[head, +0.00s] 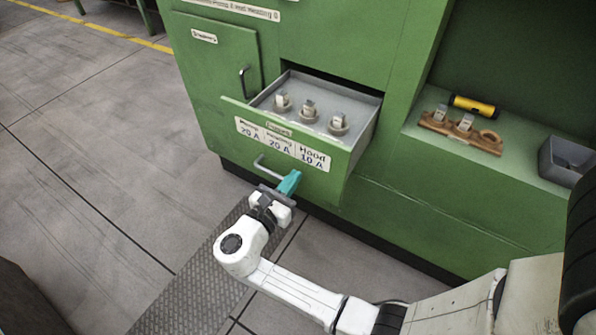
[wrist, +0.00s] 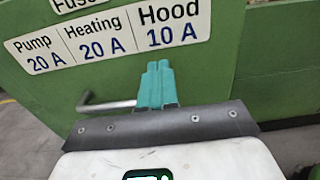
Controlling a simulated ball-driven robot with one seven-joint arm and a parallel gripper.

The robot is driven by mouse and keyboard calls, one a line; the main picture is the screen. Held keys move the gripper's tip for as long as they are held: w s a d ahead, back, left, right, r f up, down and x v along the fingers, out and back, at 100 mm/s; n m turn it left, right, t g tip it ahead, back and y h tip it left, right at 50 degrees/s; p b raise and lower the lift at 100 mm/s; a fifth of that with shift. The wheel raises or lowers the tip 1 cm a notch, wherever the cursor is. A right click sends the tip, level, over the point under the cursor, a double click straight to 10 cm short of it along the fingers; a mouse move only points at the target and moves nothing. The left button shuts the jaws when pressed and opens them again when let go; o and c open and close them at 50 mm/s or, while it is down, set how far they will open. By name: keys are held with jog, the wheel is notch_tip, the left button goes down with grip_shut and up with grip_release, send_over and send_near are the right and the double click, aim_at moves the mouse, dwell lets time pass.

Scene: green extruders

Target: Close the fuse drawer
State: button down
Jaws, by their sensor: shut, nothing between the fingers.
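The fuse drawer (head: 345,152) is pulled out of the green cabinet, with its grey inside showing and several fuses (head: 309,110) standing in it. Its green front carries a white label reading Pump 20 A, Heating 20 A, Hood 10 A, also large in the wrist view (wrist: 110,40). A metal bar handle (head: 268,170) sits low on the front; part of it shows in the wrist view (wrist: 105,105). My gripper (head: 291,181) has teal fingers, shut and empty. It is at the lower front, by the handle's right end; whether it touches is unclear. In the wrist view the fingers (wrist: 157,82) overlap the handle's right end.
A closed green door (head: 218,60) with a dark handle is left of the drawer. On the shelf at right are a brown wooden holder (head: 462,132), a yellow-black cylinder (head: 473,105) and a grey bin (head: 567,160). The floor at left is clear.

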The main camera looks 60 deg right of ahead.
aim_at(305, 165)
jog(key=shift+d, duration=1.45)
jog(key=shift+d, duration=0.1)
jog(key=d+b, duration=0.1)
jog(key=d, duration=1.4)
jog(key=d+b, duration=0.1)
jog(key=d, duration=0.7)
jog(key=shift+w+f+b, duration=0.1)
jog(key=shift+w+b, duration=0.2)
jog(key=shift+w, duration=0.1)
jog(key=shift+d, duration=0.6)
jog(key=shift+w, duration=0.1)
jog(key=shift+d+r, duration=0.1)
jog(key=shift+r, duration=0.15)
